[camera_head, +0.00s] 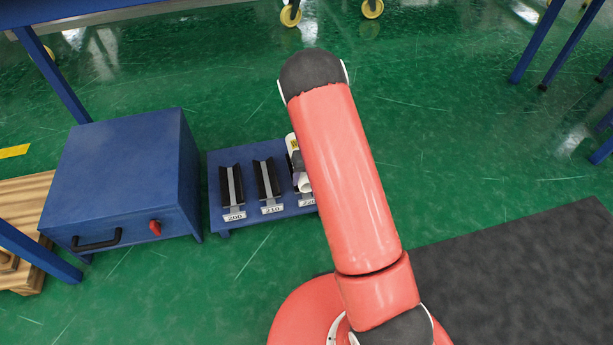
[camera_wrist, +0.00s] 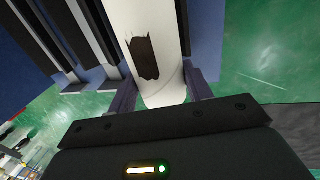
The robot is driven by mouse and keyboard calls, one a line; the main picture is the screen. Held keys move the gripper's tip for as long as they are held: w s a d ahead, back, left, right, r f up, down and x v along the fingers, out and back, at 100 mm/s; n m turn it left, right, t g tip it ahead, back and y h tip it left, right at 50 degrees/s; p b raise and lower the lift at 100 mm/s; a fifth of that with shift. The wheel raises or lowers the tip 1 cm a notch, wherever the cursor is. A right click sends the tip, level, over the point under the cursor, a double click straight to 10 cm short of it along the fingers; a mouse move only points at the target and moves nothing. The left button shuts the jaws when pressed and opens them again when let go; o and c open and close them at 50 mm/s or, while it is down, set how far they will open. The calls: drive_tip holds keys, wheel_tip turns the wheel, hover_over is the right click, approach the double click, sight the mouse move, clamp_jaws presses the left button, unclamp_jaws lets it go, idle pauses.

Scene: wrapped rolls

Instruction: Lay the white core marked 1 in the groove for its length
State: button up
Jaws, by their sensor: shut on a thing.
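A white core (camera_wrist: 162,22) with a dark torn-looking patch lies between the two fingers of my gripper (camera_wrist: 160,88), which is shut on it. In the head view the white core (camera_head: 303,185) shows partly beside my red arm, over the groove labelled 220. I cannot tell whether it rests in that groove or hangs just above it. No mark 1 is readable on it. The blue rack (camera_head: 245,226) also has black grooves labelled 200 (camera_head: 231,187) and 210 (camera_head: 266,178), both empty. My arm hides the rack's right part.
A blue box (camera_head: 120,180) with a black handle and red knob stands left of the rack. Wooden pallet boards (camera_head: 25,200) lie at far left. A dark mat (camera_head: 520,270) covers the floor at right. Blue table legs (camera_head: 550,40) stand around. Green floor beyond the rack is clear.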

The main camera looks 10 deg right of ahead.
drive_tip(key=shift+f, duration=0.3)
drive_tip(key=o, duration=1.1)
drive_tip(key=shift+o, duration=0.2)
